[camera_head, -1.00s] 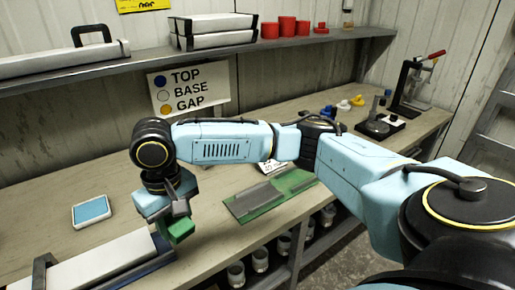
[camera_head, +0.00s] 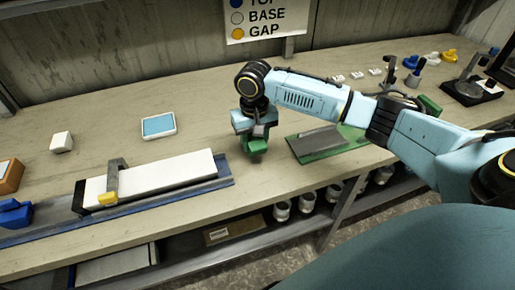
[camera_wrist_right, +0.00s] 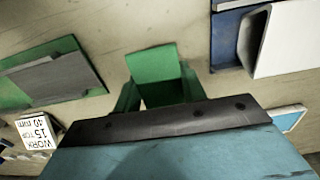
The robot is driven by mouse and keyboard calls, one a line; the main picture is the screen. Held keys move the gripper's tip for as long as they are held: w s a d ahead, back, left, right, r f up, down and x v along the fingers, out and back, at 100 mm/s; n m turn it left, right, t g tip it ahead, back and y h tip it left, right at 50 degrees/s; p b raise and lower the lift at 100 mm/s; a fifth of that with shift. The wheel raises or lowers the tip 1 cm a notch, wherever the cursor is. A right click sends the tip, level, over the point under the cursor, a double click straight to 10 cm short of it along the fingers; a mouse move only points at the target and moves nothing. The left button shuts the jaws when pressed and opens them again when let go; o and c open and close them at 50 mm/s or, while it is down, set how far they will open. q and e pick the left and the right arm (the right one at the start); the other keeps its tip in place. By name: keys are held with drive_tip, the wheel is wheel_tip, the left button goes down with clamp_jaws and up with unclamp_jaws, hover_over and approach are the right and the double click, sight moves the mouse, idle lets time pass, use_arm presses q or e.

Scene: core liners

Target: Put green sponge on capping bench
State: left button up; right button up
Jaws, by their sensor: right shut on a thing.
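The green sponge (camera_head: 257,146) is held in my right gripper (camera_head: 254,136), which is shut on it and points down. It hangs over or rests on the wooden bench (camera_head: 205,82), between the white core liner and the green mat; I cannot tell whether it touches the top. In the right wrist view the sponge (camera_wrist_right: 152,63) shows between the fingertips with bench surface (camera_wrist_right: 120,28) behind it. My left gripper is in neither view.
A white core liner (camera_head: 165,178) lies in a blue rail to the left. A green mat with a grey plate (camera_head: 320,140) lies to the right. A blue-topped pad (camera_head: 158,125) and a white block (camera_head: 62,142) stand further left. Bare bench lies behind the gripper.

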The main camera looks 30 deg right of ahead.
sight(255, 160)
wheel_tip(255, 160, down, 4)
drive_tip(key=shift+f+b, duration=0.1)
drive_tip(key=shift+b, duration=0.2)
drive_tip(key=shift+f, duration=0.2)
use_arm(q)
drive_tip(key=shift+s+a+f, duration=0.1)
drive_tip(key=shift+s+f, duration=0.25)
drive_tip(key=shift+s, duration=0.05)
use_arm(e)
drive_tip(key=o, duration=0.9)
drive_tip(key=shift+f, duration=0.1)
use_arm(q)
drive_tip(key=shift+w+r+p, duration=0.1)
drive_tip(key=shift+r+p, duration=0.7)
drive_tip(key=shift+p, duration=0.1)
use_arm(e)
wheel_tip(255, 160, up, 12)
drive_tip(key=shift+r, duration=0.15)
